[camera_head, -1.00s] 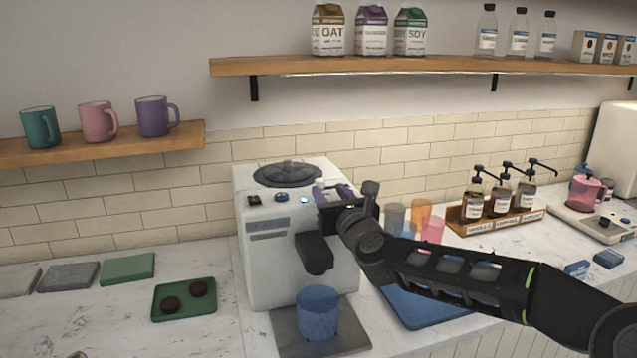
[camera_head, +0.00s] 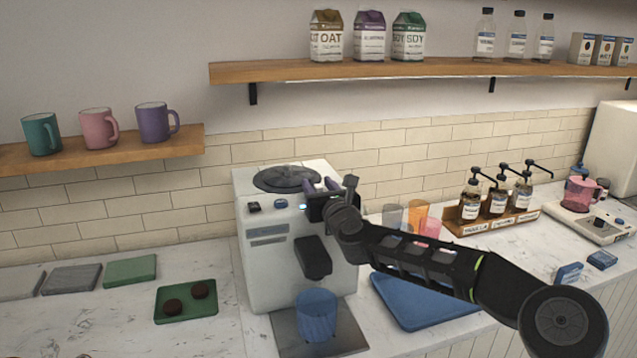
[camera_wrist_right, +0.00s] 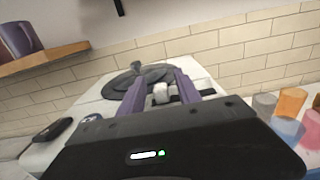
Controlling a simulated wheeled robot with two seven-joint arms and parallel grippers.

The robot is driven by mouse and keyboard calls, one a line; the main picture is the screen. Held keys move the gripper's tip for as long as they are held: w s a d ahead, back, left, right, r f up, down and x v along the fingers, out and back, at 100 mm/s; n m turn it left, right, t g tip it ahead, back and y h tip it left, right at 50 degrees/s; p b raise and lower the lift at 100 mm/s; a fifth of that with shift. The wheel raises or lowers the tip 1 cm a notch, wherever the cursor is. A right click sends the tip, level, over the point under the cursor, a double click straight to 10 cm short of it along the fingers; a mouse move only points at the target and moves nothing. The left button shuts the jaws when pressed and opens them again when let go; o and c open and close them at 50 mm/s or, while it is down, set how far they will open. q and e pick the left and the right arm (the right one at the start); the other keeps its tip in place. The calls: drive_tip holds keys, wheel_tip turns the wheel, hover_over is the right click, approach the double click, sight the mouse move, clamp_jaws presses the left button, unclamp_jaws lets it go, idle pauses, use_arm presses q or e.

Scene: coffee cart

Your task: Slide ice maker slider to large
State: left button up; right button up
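The ice maker (camera_head: 268,272) is a white machine on the counter with a dark round lid on top. In the right wrist view, its slider's white knob (camera_wrist_right: 161,93) sits in a dark slot on the top face. My right gripper (camera_head: 322,187) is over the top right of the machine. In the right wrist view, the purple fingers of my right gripper (camera_wrist_right: 160,82) are apart, one on each side of the knob. I cannot tell whether they touch it. The slider's size marks are not readable. My left gripper is not in view.
A blue cup (camera_head: 317,318) stands under the ice maker's spout. Coloured cups (camera_head: 418,215) and a blue tray (camera_head: 420,303) are to its right. A syrup rack (camera_head: 492,224) stands farther right. A green tray (camera_head: 170,308) with two dark round pieces lies left.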

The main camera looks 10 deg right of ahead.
clamp_jaws()
idle(0.3)
idle(1.1)
